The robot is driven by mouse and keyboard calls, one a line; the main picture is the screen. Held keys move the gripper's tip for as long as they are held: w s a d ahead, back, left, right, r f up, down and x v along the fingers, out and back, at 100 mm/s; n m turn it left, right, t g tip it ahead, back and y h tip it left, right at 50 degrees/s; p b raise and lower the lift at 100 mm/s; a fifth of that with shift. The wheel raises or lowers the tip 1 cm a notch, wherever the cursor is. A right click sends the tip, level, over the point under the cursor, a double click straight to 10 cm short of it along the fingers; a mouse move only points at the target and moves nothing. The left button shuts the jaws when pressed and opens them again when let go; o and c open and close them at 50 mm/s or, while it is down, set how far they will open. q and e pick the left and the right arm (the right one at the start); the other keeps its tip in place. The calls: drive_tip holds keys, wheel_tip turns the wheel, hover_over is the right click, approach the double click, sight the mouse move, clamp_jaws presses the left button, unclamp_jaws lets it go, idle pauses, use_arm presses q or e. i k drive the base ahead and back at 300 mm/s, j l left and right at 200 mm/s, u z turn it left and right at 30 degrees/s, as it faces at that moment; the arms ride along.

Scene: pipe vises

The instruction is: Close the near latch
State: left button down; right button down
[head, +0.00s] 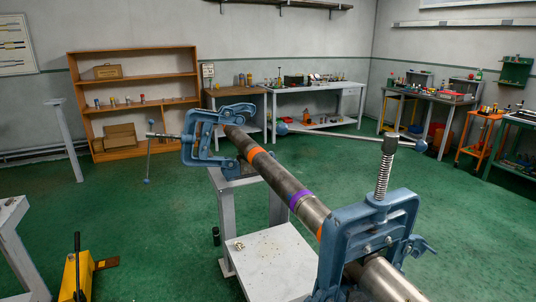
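The near pipe vise (350,232) is blue and stands at the lower right, with its yoke upright over the pipe (285,184). Its screw (383,177) rises from the top and carries a long handle bar (335,136) with ball ends. A small blue latch piece (420,246) sticks out at the right side of this yoke. I cannot tell from here whether it is engaged. The far vise (205,135) has its yoke tipped over to the left, its screw and handle pointing left. The pipe, with orange and purple bands, runs through both vises. Neither of my grippers is in view.
A grey stand (273,262) is under the pipe. A yellow hand-pump-like tool (77,276) stands on the green floor at the lower left. An orange shelf (132,98) and workbenches (318,87) line the walls. The floor between is mostly open.

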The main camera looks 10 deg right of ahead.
sight(421, 245)
drive_tip(key=i+l+z, duration=0.15)
drive_tip(key=z, duration=0.35)
drive_tip(key=i+l+z, duration=0.1)
drive_tip(key=z, duration=0.35)
drive_tip(key=i+z, duration=0.3)
drive_tip(key=z, duration=0.2)
